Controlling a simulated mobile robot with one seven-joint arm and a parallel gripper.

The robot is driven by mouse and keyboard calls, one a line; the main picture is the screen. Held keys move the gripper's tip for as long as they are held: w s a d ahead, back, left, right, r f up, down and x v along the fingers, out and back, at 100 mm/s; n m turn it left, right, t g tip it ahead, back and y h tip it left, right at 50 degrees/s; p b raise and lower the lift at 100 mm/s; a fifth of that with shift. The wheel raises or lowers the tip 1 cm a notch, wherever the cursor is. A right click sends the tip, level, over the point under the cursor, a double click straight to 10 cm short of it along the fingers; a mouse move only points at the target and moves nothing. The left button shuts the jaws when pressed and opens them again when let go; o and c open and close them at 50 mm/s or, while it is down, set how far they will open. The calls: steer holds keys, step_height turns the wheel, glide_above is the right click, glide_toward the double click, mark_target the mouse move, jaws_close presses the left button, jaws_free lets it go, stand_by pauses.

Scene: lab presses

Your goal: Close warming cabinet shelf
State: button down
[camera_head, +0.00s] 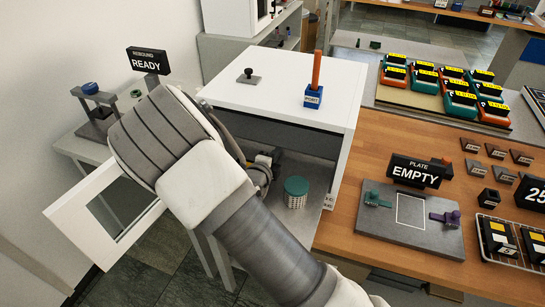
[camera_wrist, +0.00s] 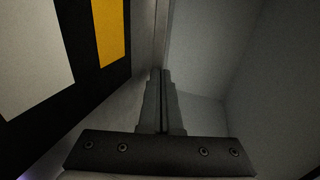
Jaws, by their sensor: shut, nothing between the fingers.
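The white warming cabinet (camera_head: 280,95) stands in the middle of the head view, with its front open. Its door (camera_head: 85,212), a white frame with a window, is swung out to the left. A grey shelf surface (camera_head: 318,175) shows inside, holding a green-lidded canister (camera_head: 296,192). I cannot tell how far the shelf is pulled out. My gripper (camera_wrist: 160,72) is shut and empty, pointing along grey inner walls in the wrist view. In the head view my arm covers much of the opening, and the fingertips are hard to make out.
A black panel (camera_wrist: 110,75) with a yellow block is close on the left in the wrist view. A blue holder (camera_head: 313,96) stands on the cabinet top. A READY sign (camera_head: 149,60) stands behind the door. The wooden bench (camera_head: 350,240) with an EMPTY plate sign (camera_head: 420,172) is at right.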

steer(key=shift+w, duration=0.1)
stand_by(0.3)
steer(key=shift+w+d+f+b, duration=0.1)
steer(key=shift+w+d+b, duration=0.05)
steer(key=shift+w+b, duration=0.15)
steer(key=w+d+b, duration=0.2)
steer(key=w+b, duration=0.1)
steer(key=w, duration=0.2)
steer(key=w+d+b, duration=0.2)
steer(key=w, duration=0.4)
steer(key=w+d+b, duration=0.2)
steer(key=w+b, duration=0.1)
steer(key=w, duration=0.3)
steer(key=shift+w+d+b, duration=0.1)
steer(key=shift+d+b, duration=0.05)
steer(key=shift+b, duration=0.2)
